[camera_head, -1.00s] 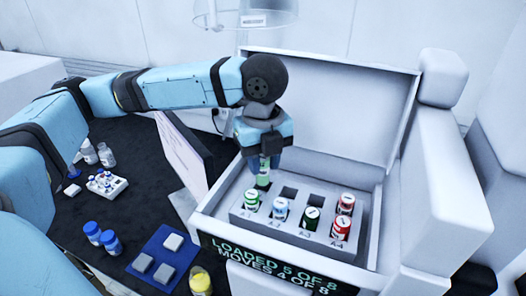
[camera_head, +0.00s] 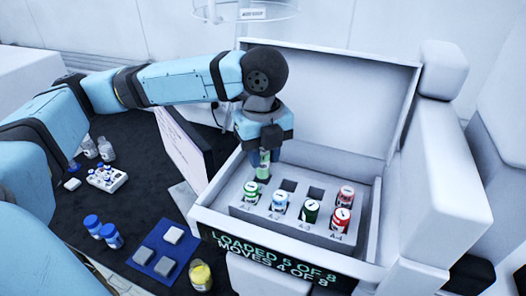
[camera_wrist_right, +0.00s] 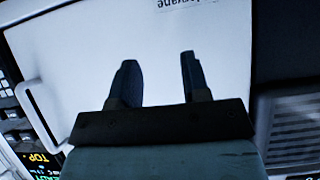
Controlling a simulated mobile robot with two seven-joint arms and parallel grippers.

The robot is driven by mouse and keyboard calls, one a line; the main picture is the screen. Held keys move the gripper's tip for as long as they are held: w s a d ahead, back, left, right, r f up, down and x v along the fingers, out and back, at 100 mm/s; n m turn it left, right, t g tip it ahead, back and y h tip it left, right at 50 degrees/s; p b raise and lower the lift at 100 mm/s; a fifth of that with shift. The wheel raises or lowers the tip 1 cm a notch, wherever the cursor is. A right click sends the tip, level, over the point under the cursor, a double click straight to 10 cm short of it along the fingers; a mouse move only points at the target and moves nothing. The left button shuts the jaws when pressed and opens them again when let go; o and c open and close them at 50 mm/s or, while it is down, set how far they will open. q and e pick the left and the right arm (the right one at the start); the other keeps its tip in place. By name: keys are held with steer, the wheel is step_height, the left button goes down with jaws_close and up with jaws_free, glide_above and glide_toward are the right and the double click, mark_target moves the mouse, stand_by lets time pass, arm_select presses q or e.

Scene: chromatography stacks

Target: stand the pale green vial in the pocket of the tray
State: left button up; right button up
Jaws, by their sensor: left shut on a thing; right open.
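The pale green vial (camera_head: 264,169) is upright in the head view, between the fingers of my left gripper (camera_head: 264,158). My left gripper is shut on it and points down over the back left pocket of the grey tray (camera_head: 243,211). The vial's lower end is at that pocket, behind the green-capped vial; I cannot tell how deep it sits. My right gripper (camera_wrist_right: 156,75) is open and empty in the right wrist view, with a white surface behind its fingers.
The tray's front row holds green, blue-white, dark green and red vials; another red vial (camera_head: 345,195) stands at back right. Two middle back pockets (camera_head: 288,186) are empty. The white case's raised lid (camera_head: 330,100) stands behind. A blue mat (camera_head: 147,257) lies front left.

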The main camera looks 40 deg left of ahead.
mark_target(263, 167)
arm_select(q)
steer(key=shift+f, duration=1.2)
steer(key=shift+f, duration=0.1)
steer(key=shift+f, duration=0.55)
steer(key=o, duration=1.4)
steer(key=shift+c, duration=0.2)
steer(key=shift+r, duration=3.5)
steer(key=shift+s, duration=0.1)
